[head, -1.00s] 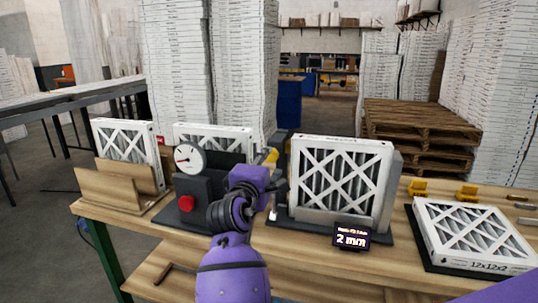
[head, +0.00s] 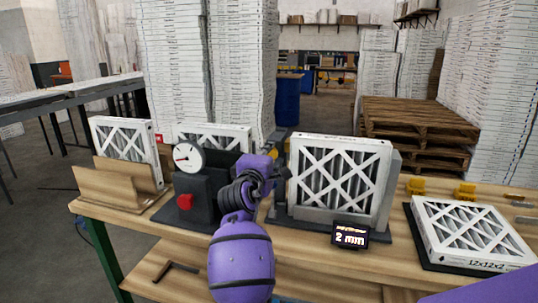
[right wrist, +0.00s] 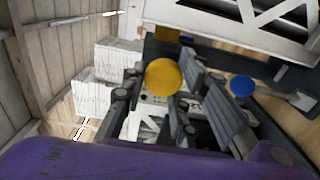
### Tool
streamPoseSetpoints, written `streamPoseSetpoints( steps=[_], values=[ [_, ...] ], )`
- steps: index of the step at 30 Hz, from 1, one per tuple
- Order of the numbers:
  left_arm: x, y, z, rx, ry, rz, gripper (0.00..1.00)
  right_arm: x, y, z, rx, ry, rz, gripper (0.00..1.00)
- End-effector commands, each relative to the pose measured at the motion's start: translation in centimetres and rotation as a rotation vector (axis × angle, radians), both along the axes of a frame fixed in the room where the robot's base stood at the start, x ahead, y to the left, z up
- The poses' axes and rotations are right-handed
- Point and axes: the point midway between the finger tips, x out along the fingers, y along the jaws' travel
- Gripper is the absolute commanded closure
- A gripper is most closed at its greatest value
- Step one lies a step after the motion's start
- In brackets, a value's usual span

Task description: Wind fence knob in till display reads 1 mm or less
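The fence display (head: 350,236) reads 2 mm and stands at the front of the fixture that holds an upright white-framed filter (head: 340,180). The yellow fence knob (right wrist: 164,77) faces me in the right wrist view. My right gripper (head: 272,162) is left of the upright filter. In the right wrist view its fingers (right wrist: 163,85) are apart, one on each side of the knob. I cannot tell whether they touch it. My left gripper is not in view.
A dial gauge (head: 188,157) on a dark block with a red button (head: 185,201) stands to the left. Beyond it is a wooden rack (head: 115,185) with a filter. Another filter (head: 472,235) lies flat at the right. A blue round thing (right wrist: 242,86) shows beside the fingers.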

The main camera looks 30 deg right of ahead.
Motion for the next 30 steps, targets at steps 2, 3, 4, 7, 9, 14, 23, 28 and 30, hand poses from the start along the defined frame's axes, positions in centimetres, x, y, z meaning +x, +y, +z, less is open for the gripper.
streamPoseSetpoints(
  steps=[2,3,4,7,9,14,23,28,30],
  values=[
    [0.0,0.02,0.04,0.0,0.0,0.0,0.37,0.0,0.01,0.49,-0.004,-0.007,0.001,0.99],
    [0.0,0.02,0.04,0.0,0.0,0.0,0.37,0.0,0.01,0.52,-0.005,-0.008,0.001,0.99],
    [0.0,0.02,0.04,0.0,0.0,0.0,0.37,0.0,0.01,0.55,-0.004,-0.009,0.001,0.99],
    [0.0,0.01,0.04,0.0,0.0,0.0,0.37,0.0,0.02,0.63,-0.005,-0.011,0.001,0.99],
    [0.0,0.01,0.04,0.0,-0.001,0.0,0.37,0.0,0.02,0.69,-0.004,-0.012,0.001,0.99],
    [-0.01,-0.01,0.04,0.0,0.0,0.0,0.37,0.0,0.02,0.81,-0.003,-0.018,0.001,0.99],
    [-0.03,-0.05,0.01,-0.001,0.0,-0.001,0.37,-0.01,0.02,1.03,0.009,-0.037,0.002,0.99],
    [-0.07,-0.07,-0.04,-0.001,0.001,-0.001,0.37,-0.04,0.0,1.12,0.033,-0.068,0.003,0.99],
    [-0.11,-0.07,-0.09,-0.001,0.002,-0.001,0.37,-0.05,-0.03,1.15,0.052,-0.091,0.003,0.99]
  ],
)
